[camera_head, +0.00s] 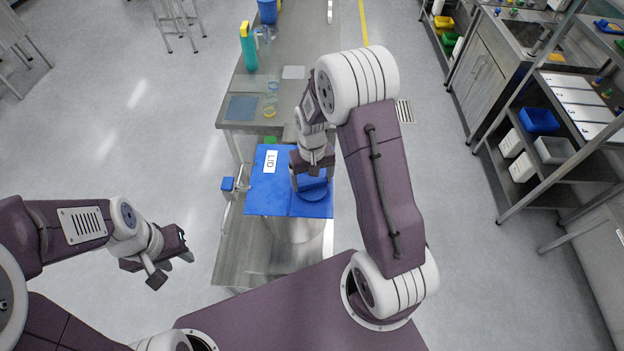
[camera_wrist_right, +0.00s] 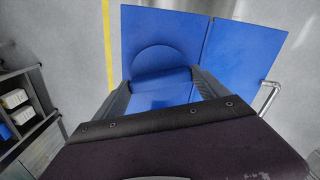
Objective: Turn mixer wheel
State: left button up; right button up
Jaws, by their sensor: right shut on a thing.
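A blue lid panel (camera_head: 268,190) labelled LID lies on top of the filler; it also shows in the wrist view (camera_wrist_right: 235,50). My right gripper (camera_head: 312,182) is over the right half of this blue top. It is shut on a blue handle (camera_wrist_right: 165,80), with one finger on each side. The handle stands on a round blue disc (camera_wrist_right: 158,57). I cannot tell for sure whether this is the mixer wheel. My left gripper (camera_head: 168,264) is open and empty over the floor at left, away from the filler.
A small blue block (camera_head: 228,184) sits by a metal bar (camera_wrist_right: 268,98) at the filler's left side. Behind is a steel table (camera_head: 300,50) with a teal bottle (camera_head: 248,50) and glassware. A shelf rack (camera_head: 545,150) stands at right. The floor between is clear.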

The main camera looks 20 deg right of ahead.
aim_at(312, 181)
jog(key=n, duration=1.3)
jog(key=shift+w+n, duration=0.1)
jog(key=shift+n, duration=0.2)
dwell(0.3)
jog(key=o, duration=1.3)
jog(key=shift+c, duration=0.2)
notch_tip(312, 181, up, 9)
jog(key=b, duration=0.2)
jog(key=shift+f+b, duration=0.15)
jog(key=shift+b, duration=0.15)
jog(key=shift+r, duration=0.2)
